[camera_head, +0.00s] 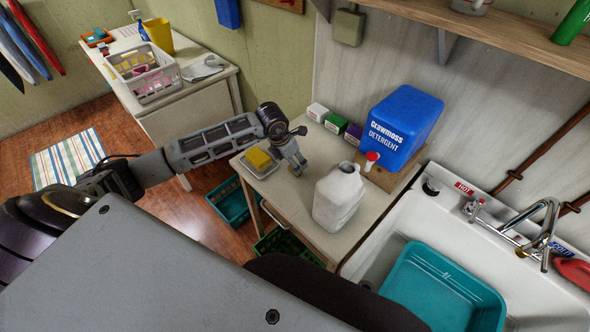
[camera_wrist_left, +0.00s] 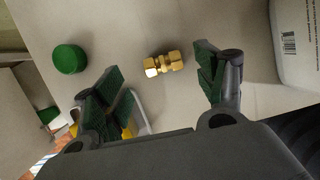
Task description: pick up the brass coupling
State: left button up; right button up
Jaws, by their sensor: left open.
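The brass coupling (camera_wrist_left: 163,64) lies on the pale tabletop in the left wrist view. It is a short gold fitting with hex ends, and it lies just beyond and between the fingertips, apart from both. My left gripper (camera_wrist_left: 158,78) is open and empty. In the head view my left gripper (camera_head: 293,166) hangs over the small table (camera_head: 282,204), between a yellow sponge and a white jug. The coupling cannot be made out in the head view. My right gripper is not in view.
A green cap (camera_wrist_left: 70,58) lies left of the coupling. The white jug (camera_head: 338,197) stands close on the right. The yellow sponge (camera_head: 259,158) on its dish is close on the left. Small boxes (camera_head: 335,123) and a blue detergent container (camera_head: 402,122) stand behind.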

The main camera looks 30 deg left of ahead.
pick_arm(q)
jog(key=shift+p+x, duration=0.55)
jog(key=shift+x, duration=1.45)
jog(key=shift+s+d, duration=0.1)
jog(key=shift+s, duration=0.05)
jog(key=c, duration=1.1)
